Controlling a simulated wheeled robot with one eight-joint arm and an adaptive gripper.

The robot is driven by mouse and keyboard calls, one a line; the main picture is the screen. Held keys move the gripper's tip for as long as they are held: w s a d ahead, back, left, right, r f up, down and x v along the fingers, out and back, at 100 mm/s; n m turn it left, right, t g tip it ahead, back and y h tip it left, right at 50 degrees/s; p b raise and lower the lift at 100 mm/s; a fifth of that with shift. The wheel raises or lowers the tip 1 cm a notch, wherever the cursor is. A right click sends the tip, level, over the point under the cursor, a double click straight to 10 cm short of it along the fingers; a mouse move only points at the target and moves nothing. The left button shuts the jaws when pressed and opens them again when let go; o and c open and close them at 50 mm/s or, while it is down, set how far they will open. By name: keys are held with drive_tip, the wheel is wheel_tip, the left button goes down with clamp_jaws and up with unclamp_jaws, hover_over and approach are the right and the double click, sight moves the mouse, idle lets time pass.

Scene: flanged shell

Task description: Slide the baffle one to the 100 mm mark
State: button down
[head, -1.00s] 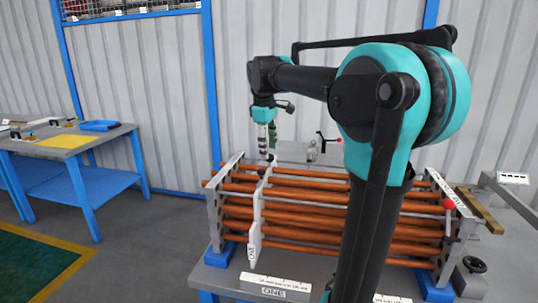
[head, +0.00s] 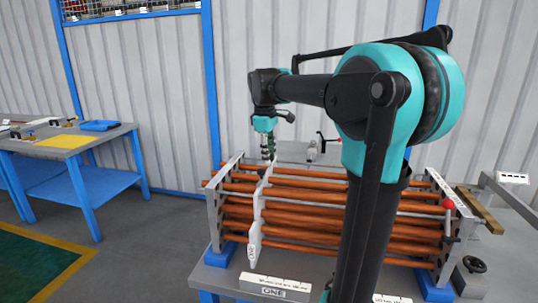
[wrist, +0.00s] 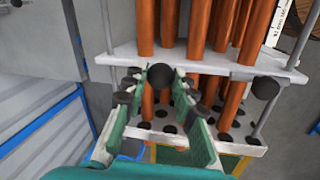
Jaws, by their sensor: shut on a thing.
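Baffle one (head: 256,222) is a pale upright plate near the left end of the bundle of orange tubes (head: 318,212), with an ONE label low on its near edge. My gripper (head: 268,160) is at the top of the baffle. In the wrist view, the green fingers of my gripper (wrist: 161,92) lie on both sides of a black knob (wrist: 160,75) on the baffle's edge, and the gripper is shut on it. The baffle plate also shows in the wrist view (wrist: 205,62).
The left end plate (head: 215,218) stands close beyond the baffle; its holes show in the wrist view (wrist: 228,145). A second black knob (wrist: 265,88) sits on the baffle's edge. A red-knobbed lever (head: 449,204) stands at the right end. A blue-framed table (head: 95,185) is at far left.

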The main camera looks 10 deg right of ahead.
drive_tip(key=s+d, duration=0.4)
drive_tip(key=d, duration=0.5)
drive_tip(key=shift+d, duration=0.15)
drive_tip(key=c, duration=1.2)
unclamp_jaws()
drive_tip(key=r, duration=0.4)
drive_tip(key=s+a+r, duration=0.1)
drive_tip(key=r, duration=0.6)
drive_tip(key=shift+s+a+r, duration=0.15)
drive_tip(key=shift+s+r, duration=0.25)
